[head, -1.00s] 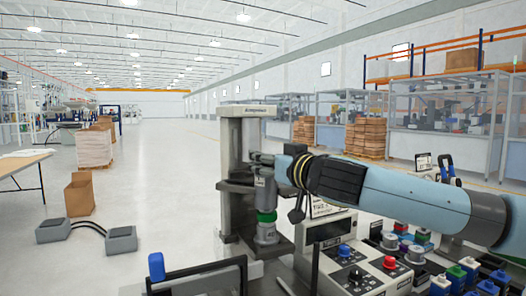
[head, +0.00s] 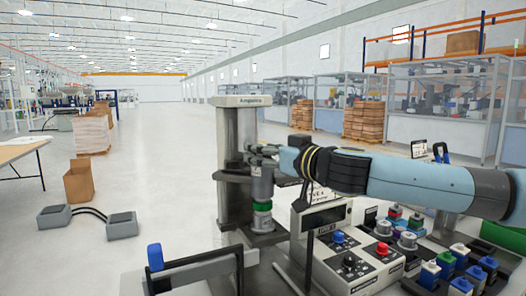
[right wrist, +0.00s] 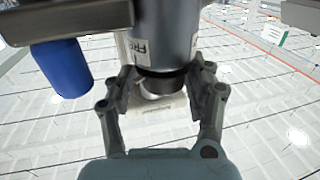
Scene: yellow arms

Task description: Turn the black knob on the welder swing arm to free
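The welder (head: 232,140) stands in the middle of the head view as a grey column with a light top. Its swing arm carries a grey cylinder (head: 262,184) with a green ring. In the right wrist view the grey cylinder (right wrist: 166,30) bears a partly hidden white label that appears to begin "FRE". Below it is a dark, narrower round part (right wrist: 160,83), which looks like the black knob. My right gripper (head: 264,155) is at the swing arm. Its two fingers (right wrist: 161,88) are apart on either side of the dark part, with small gaps visible. My left gripper is out of view.
A control panel (head: 352,262) with blue and red buttons stands to the right of the welder. Several coloured-top blocks (head: 455,262) lie further right. A grey double pedal (head: 88,222) lies on the floor at left.

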